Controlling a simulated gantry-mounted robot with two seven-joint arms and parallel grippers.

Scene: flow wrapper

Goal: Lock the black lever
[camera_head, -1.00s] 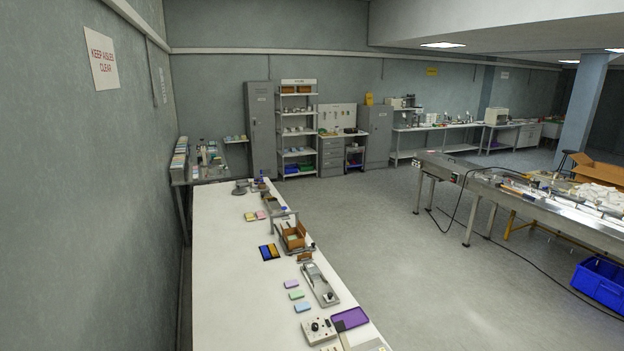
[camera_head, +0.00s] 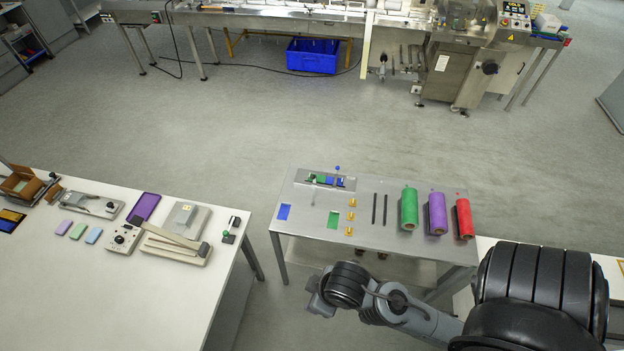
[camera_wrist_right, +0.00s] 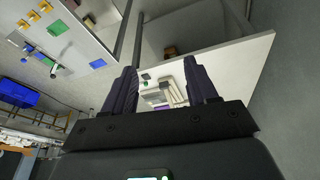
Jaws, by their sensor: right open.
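I cannot tell for sure which part is the black lever. One black handle (camera_head: 490,68) sits on the front of the steel wrapping machine (camera_head: 455,75) at the far top right of the head view. Two thin black bars (camera_head: 379,209) lie on the steel table. A sealer (camera_head: 175,245) with a long arm and a dark knob stands on the white bench. My right gripper (camera_wrist_right: 160,82) is open and empty in the right wrist view, with the white bench beyond its fingers. In the head view my right arm reaches in from the lower right. My left gripper is out of view.
The steel table (camera_head: 300,240) holds green, purple and red rolls (camera_head: 437,213) and coloured sheets. The white bench (camera_head: 80,290) stands left of it across a narrow gap. A blue bin (camera_head: 312,57) is under the far conveyor. Open floor lies between.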

